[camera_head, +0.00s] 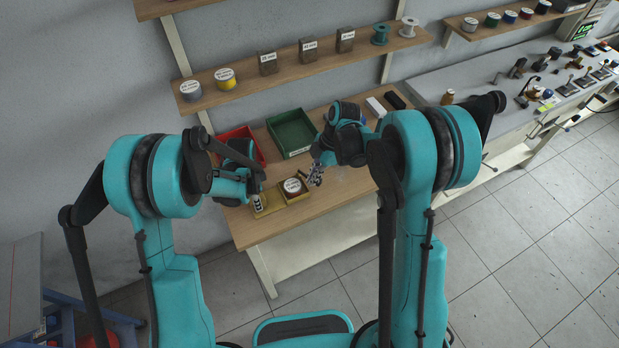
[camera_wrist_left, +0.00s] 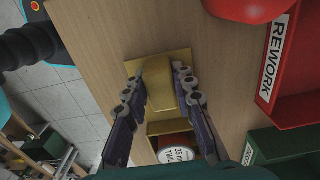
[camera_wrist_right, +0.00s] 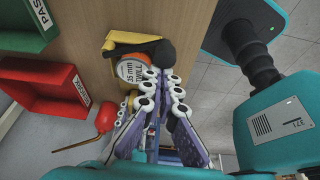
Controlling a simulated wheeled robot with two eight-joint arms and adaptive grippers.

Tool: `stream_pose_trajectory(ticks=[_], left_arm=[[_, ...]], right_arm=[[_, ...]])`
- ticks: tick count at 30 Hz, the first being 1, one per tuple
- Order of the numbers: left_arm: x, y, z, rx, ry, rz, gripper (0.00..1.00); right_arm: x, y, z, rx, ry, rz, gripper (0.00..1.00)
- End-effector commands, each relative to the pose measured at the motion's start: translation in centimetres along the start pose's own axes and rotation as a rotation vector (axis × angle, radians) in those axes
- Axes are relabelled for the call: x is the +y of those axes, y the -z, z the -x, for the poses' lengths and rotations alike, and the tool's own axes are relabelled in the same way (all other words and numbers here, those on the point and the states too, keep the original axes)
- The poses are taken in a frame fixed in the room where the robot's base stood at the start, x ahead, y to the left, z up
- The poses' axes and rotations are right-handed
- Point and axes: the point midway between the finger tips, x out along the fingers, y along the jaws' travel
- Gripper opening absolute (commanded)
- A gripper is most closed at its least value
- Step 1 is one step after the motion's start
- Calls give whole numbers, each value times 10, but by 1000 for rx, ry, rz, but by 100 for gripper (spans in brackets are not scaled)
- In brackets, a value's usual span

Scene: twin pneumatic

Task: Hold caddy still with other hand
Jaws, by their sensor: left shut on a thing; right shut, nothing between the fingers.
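The caddy (camera_head: 274,205) is a yellow-brass tray near the table's front edge, left of centre in the head view. In the left wrist view its raised block (camera_wrist_left: 161,92) stands between my left fingers (camera_wrist_left: 158,76), which are shut on it. My left gripper (camera_head: 257,196) is at the caddy's left end in the head view. A round tape roll labelled "35 mm TWILL" (camera_head: 292,186) sits in the caddy's compartment; it also shows in the right wrist view (camera_wrist_right: 133,71). My right gripper (camera_head: 314,178) is shut and empty beside the roll; its fingertips (camera_wrist_right: 163,78) are close together.
A green bin (camera_head: 291,132) and a red bin (camera_head: 240,136) stand behind the caddy. A red bulb with a thin spout (camera_wrist_right: 105,119) is nearby in the right wrist view. A shelf (camera_head: 300,60) with spools and boxes hangs behind. The table (camera_head: 350,190) is clear at front right.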

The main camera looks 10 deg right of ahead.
Motion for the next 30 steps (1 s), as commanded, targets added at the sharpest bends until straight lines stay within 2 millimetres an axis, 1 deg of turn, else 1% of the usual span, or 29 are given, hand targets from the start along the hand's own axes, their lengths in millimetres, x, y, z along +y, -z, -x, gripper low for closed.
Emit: stream_pose_trajectory(ticks=[6, 11, 13, 23, 30], left_arm=[[0, 0, 0, 0, 0, 0, 0], [0, 0, 0, 0, 0, 0, 0], [0, 0, 0, 0, 0, 0, 0], [0, -1, 0, -2, 0, 1, 0], [0, -1, 0, -2, 0, 1, 0]], right_arm=[[0, -1, 0, 0, 0, -1, 0], [7, -16, 6, 0, -1, -4, 0], [8, -19, 7, -1, -1, -1, 0], [8, -19, 7, -2, -1, -1, 0], [6, -10, 3, -1, 0, -1, 0]])
